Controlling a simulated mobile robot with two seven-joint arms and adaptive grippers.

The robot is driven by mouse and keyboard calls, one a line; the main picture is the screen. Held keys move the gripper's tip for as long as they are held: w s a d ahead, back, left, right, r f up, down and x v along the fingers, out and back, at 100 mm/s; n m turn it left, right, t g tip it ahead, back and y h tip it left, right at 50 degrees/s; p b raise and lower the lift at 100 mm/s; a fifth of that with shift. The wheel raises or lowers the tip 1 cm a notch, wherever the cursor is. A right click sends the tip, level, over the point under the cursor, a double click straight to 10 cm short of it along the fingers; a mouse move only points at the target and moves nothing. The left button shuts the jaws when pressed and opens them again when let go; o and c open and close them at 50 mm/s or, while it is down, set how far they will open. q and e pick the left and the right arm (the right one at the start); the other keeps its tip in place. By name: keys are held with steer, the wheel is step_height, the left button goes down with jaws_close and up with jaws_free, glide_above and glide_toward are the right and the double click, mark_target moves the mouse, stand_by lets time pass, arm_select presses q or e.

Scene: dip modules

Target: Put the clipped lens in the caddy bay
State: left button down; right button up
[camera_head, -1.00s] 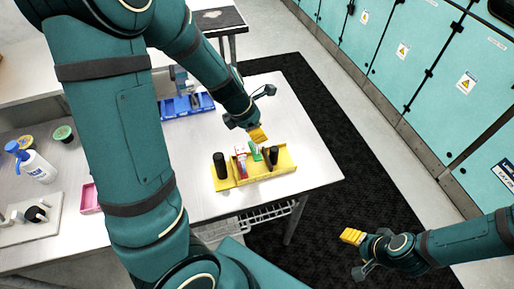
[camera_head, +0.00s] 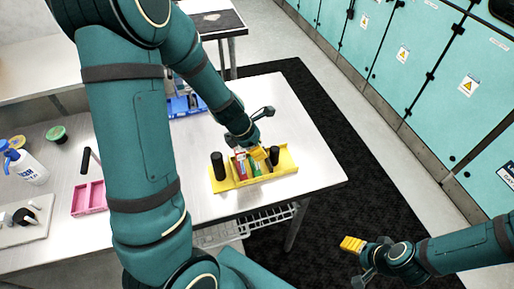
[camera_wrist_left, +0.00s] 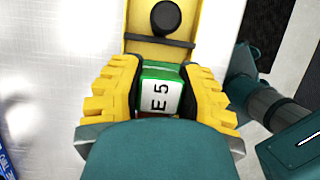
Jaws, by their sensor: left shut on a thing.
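My left gripper (camera_head: 258,154) is down at the yellow caddy (camera_head: 283,170) on the table. In the left wrist view its yellow fingers (camera_wrist_left: 160,98) are shut on a green block (camera_wrist_left: 160,70) with a white label reading "E 5". The green block also shows in the head view (camera_head: 256,168), within the caddy. A red and white piece (camera_head: 241,166) stands beside it on the left. I cannot tell which piece is the clipped lens. My right gripper (camera_head: 352,244) is off to the right, clear of the table, seen side-on.
Black posts stand at the caddy's left end (camera_head: 218,166) and right part (camera_head: 274,155). A blue tray (camera_head: 186,106) lies behind. A pink tray (camera_head: 88,198), white bottle (camera_head: 28,165) and round tubs are at left. The table's right side is clear.

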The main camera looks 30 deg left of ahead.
arm_select(q)
steer(key=shift+f, duration=0.1)
steer(key=c, duration=0.7)
jaws_free()
steer(key=shift+f, duration=0.1)
steer(key=shift+r, duration=0.45)
steer(key=p+v, duration=0.4)
steer(key=v, duration=0.6)
steer(key=shift+r, duration=0.2)
steer(key=shift+s+a+r, duration=0.2)
steer(key=shift+a+r, duration=0.05)
steer(key=shift+r, duration=0.25)
